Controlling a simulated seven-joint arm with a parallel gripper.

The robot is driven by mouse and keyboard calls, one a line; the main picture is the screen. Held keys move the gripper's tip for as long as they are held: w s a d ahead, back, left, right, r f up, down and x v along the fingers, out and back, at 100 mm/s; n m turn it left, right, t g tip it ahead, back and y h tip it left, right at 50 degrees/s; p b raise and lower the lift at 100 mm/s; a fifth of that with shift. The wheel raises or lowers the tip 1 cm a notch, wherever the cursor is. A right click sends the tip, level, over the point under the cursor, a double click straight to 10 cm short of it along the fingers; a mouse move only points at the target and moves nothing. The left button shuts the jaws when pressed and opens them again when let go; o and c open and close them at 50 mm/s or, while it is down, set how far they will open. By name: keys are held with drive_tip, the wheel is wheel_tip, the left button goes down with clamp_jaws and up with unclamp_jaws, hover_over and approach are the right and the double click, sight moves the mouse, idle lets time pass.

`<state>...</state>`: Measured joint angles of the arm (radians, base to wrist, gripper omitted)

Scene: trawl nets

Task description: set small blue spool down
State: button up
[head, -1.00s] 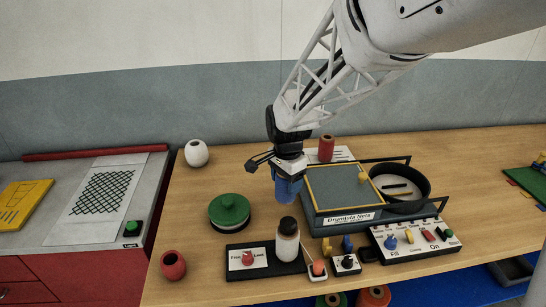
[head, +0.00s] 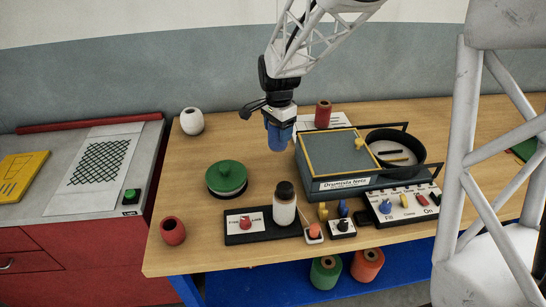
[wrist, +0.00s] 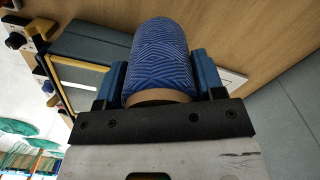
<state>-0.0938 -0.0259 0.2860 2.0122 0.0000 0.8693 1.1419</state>
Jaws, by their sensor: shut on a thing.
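The small blue spool (head: 279,138) is held upright, lower end down, over the wooden table, left of the grey Drumixta Nets box and behind the jar. My gripper (head: 279,122) is shut on it from above. In the wrist view, the blue patterned thread (wrist: 158,50) and its tan end ring sit between the two blue fingers of the gripper (wrist: 161,80). I cannot tell whether the spool's lower end touches the table.
The grey box (head: 336,152) stands close on the right. A green-lidded round pot (head: 226,175) is front left, the white-bodied jar (head: 284,211) in front. A red spool (head: 323,112) stands behind right, a white one (head: 192,121) far left. Bare table lies left of the spool.

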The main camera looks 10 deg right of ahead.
drive_tip(key=shift+w, duration=0.75)
wheel_tip(320, 180, down, 6)
drive_tip(key=shift+f, duration=0.15)
idle(0.3)
drive_tip(key=shift+f, duration=1.85)
drive_tip(key=shift+f, duration=0.1)
drive_tip(key=o, duration=1)
